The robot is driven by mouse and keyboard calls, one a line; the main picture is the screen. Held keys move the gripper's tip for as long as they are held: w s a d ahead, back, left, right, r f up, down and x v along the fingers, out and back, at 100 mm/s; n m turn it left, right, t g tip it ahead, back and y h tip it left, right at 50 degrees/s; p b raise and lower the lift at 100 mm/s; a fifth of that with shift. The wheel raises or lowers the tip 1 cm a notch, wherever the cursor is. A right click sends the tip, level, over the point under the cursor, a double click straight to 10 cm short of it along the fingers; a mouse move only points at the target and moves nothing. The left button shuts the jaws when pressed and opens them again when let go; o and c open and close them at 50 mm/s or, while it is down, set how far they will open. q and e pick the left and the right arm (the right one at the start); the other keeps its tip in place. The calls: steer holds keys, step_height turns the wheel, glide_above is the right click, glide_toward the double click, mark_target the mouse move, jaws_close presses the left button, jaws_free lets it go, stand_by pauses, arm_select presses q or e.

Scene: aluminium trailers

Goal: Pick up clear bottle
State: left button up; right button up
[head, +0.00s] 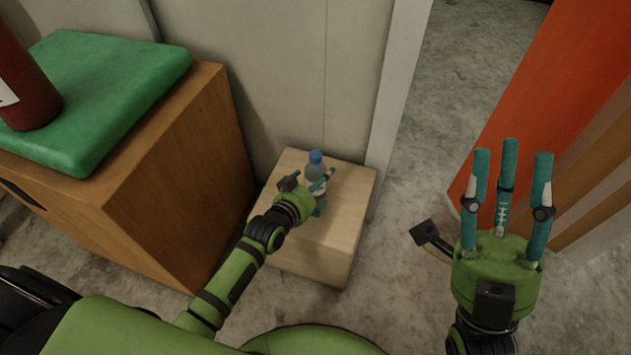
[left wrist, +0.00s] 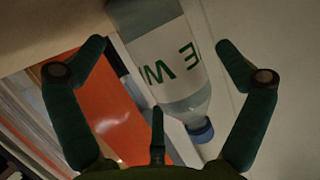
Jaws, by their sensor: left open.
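The clear bottle (head: 316,167) with a blue cap stands on a small light wooden block (head: 345,210). In the left wrist view the bottle (left wrist: 168,55) shows a white label with green letters, and its cap points down in the picture. My left gripper (head: 320,187) is open at the bottle. Its green fingers (left wrist: 160,85) lie on both sides of the bottle with gaps visible in the wrist view. The bottle's lower part is partly hidden by the fingers in the head view. My right gripper (head: 511,165) is open and empty, away from the block.
A wooden cabinet (head: 180,190) with a green cushion (head: 120,85) and a dark red cylinder (head: 25,85) stands at left. A pale wall (head: 270,70) is behind the block. An orange panel (head: 560,90) stands at right. Grey floor (head: 445,120) lies open between.

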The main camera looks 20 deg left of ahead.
arm_select(q)
steer(key=shift+x, duration=0.9)
steer(key=shift+f, duration=0.1)
steer(key=c, duration=1.4)
